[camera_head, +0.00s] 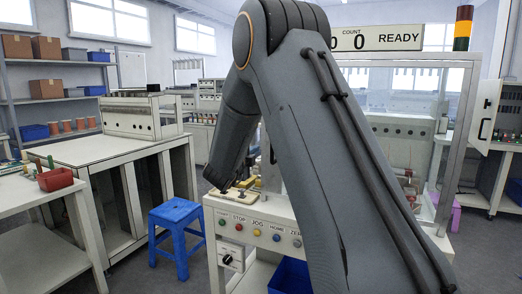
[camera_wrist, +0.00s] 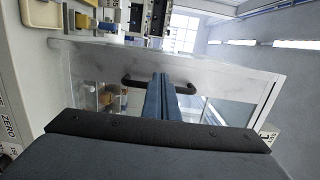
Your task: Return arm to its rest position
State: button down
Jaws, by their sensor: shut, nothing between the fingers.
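My arm fills the middle of the head view, bent at a high elbow with its forearm hanging down over the machine's front panel. My gripper (camera_wrist: 163,80) shows in the wrist view with its two fingers together and nothing between them. The fingers appear in front of a clear machine door or guard with a dark handle (camera_wrist: 188,88); I cannot tell the gap. In the head view I cannot make out the fingers.
The button panel (camera_head: 258,233) stands close under my forearm. A blue stool (camera_head: 176,226) stands left of it, and a blue bin (camera_head: 288,276) sits below. A white table with a red bin (camera_head: 55,180) is at left. The machine's framed enclosure (camera_head: 470,110) rises behind my arm.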

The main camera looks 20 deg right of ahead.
jog(key=s+a+f+n+g+y, duration=0.4)
jog(key=s+a+f+n+y, duration=0.75)
jog(key=s+a+n, duration=0.4)
jog(key=s+f+n+g, duration=0.2)
jog(key=s+n+g, duration=0.1)
jog(key=s, duration=0.7)
jog(key=s+f+n+g, duration=0.3)
jog(key=s+n, duration=0.1)
jog(key=s, duration=0.6)
jog(key=s+f+n+g+p, duration=0.1)
jog(key=s+f+n+g, duration=0.2)
jog(key=s, duration=0.7)
jog(key=shift+d+n, duration=0.15)
jog(key=shift+n, duration=0.3)
jog(key=shift+y, duration=0.25)
